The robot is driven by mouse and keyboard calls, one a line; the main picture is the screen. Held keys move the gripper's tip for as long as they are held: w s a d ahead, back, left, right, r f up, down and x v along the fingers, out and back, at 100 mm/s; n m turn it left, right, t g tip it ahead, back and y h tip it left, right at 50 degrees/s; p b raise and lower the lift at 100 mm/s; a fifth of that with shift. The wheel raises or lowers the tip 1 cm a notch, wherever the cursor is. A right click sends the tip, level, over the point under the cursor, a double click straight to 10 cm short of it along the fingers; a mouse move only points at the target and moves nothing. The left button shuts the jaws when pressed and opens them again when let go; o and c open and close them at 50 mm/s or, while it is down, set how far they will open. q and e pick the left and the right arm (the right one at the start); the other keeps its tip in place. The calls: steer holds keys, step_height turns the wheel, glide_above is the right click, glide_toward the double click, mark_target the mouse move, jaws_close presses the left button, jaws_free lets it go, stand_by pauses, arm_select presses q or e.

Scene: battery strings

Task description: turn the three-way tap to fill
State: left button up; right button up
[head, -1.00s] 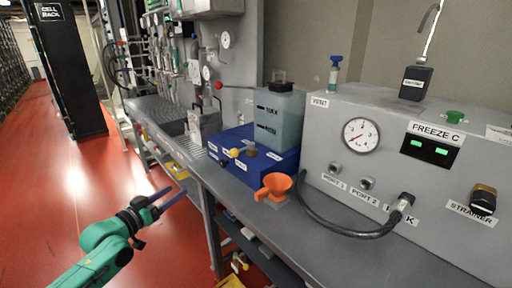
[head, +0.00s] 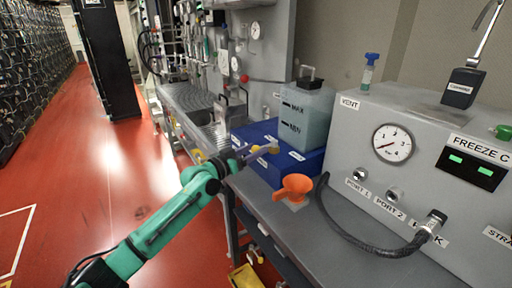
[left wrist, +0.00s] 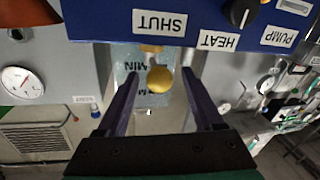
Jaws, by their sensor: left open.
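The tap's yellow knob (head: 273,148) is at the front of the blue box (head: 291,171), below the clear tank (head: 306,115) marked MAX and MIN. In the left wrist view the round yellow knob (left wrist: 160,79) sits between my open fingers, with a gap on both sides. My left gripper (head: 262,150) reaches in from the left at the box's front. The left wrist view shows the gripper (left wrist: 160,85) below the blue box front (left wrist: 90,20), whose SHUT, HEAT and PUMP labels read upside down. The tap's body is mostly hidden. My right gripper is not in view.
A black hose (head: 375,248) runs to the grey FREEZE C unit (head: 425,125). A sink (head: 203,115) lies behind on the left.

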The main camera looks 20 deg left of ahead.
arm_select(q)
steer(key=shift+w+d, duration=0.35)
steer(key=shift+w, duration=0.15)
steer(key=shift+a, duration=0.1)
jaws_close()
stand_by(1.0)
